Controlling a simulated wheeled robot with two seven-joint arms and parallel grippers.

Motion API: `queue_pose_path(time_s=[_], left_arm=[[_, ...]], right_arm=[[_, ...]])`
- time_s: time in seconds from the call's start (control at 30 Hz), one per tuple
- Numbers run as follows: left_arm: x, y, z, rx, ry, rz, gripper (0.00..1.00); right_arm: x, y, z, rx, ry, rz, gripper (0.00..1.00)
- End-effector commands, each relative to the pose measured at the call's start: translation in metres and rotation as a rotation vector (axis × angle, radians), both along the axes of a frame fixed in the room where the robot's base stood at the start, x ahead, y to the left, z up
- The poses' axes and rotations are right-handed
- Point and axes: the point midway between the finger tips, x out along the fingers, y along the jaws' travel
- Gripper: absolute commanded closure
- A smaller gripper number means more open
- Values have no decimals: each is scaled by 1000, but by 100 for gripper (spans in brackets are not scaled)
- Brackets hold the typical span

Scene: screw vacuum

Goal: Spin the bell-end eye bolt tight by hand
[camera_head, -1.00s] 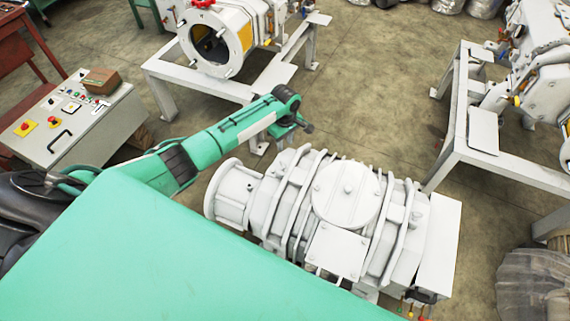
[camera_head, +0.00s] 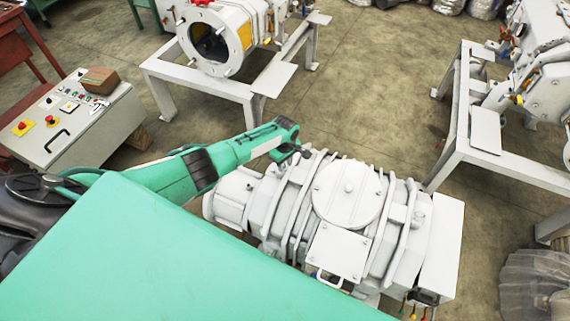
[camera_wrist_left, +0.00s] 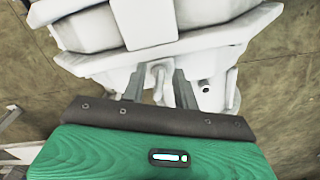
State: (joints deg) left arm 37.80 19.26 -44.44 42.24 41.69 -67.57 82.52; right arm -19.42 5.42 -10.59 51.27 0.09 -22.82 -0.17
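The white vacuum pump (camera_head: 345,195) lies on its side in the head view, with its round bell-shaped end at the left. My left arm reaches over it from the left, and my left gripper (camera_head: 301,154) is at the pump's far upper edge. In the left wrist view, the two grey fingers of the left gripper (camera_wrist_left: 159,88) are apart. A small white lug, which looks like the eye bolt (camera_wrist_left: 159,79), stands between them with gaps on both sides. I cannot tell its thread or seating. In the head view the bolt is not clear. My right gripper is not in view.
A second pump stands on a white frame (camera_head: 265,85) at the back, and another frame (camera_head: 480,130) is at the right. A control box (camera_head: 70,125) is at the left. Bare floor (camera_head: 370,100) lies behind the pump.

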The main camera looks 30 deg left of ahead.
Motion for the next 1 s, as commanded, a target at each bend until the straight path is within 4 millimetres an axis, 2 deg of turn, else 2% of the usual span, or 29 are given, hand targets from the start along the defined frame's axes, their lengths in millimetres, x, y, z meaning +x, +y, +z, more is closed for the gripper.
queue_pose_path(time_s=[0.23, 0.4, 0.77, 1.0], left_arm=[[0, 0, 0, 0, 0, 0, 70], [0, 0, 0, 0, 0, 1, 100], [-1, 0, 0, -1, 1, -28, 100], [-2, 1, 0, -1, 2, -151, 100]], right_arm=[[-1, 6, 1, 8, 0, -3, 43], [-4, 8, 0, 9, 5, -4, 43], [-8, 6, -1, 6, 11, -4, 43], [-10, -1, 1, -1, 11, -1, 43]])
